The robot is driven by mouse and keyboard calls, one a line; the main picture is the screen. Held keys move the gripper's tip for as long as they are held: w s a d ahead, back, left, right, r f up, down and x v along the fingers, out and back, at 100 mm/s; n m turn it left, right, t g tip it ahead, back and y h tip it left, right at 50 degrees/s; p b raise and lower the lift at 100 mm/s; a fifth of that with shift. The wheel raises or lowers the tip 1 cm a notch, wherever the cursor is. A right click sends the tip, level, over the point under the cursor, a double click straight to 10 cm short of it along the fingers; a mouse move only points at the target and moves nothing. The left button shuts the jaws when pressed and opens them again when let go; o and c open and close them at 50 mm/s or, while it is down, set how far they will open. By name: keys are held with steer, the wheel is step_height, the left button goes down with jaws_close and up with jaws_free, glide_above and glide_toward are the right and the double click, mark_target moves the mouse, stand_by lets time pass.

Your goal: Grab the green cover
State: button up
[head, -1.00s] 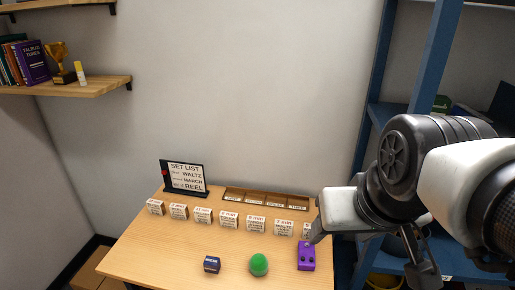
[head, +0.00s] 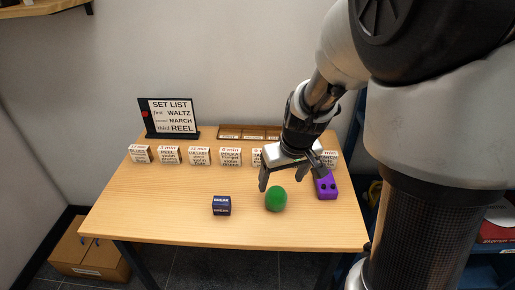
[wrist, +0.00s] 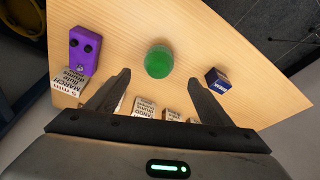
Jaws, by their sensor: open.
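The green cover (head: 276,199) is a rounded dome standing on the wooden table near its front middle. It also shows in the wrist view (wrist: 159,61), a little beyond the fingertips and between their lines. My gripper (head: 292,177) is open and empty, above and just behind the cover, pointing down. In the wrist view my gripper (wrist: 166,80) has its two fingers spread wide, with the cover apart from both. What is under the cover is hidden.
A dark blue box (head: 222,206) stands left of the cover, and a purple box (head: 326,186) with dark knobs lies right. A row of white labelled blocks (head: 200,156) stands behind, with a set list sign (head: 170,117) and a wooden tray (head: 249,132). The front table (head: 170,225) is clear.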

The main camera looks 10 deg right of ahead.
mark_target(278, 192)
steer(key=b+x, duration=0.3)
steer(key=x, duration=0.8)
steer(key=shift+d+f+b, duration=0.1)
steer(key=shift+d+b, duration=0.05)
steer(key=shift+b, duration=0.15)
steer(key=c, duration=1.2)
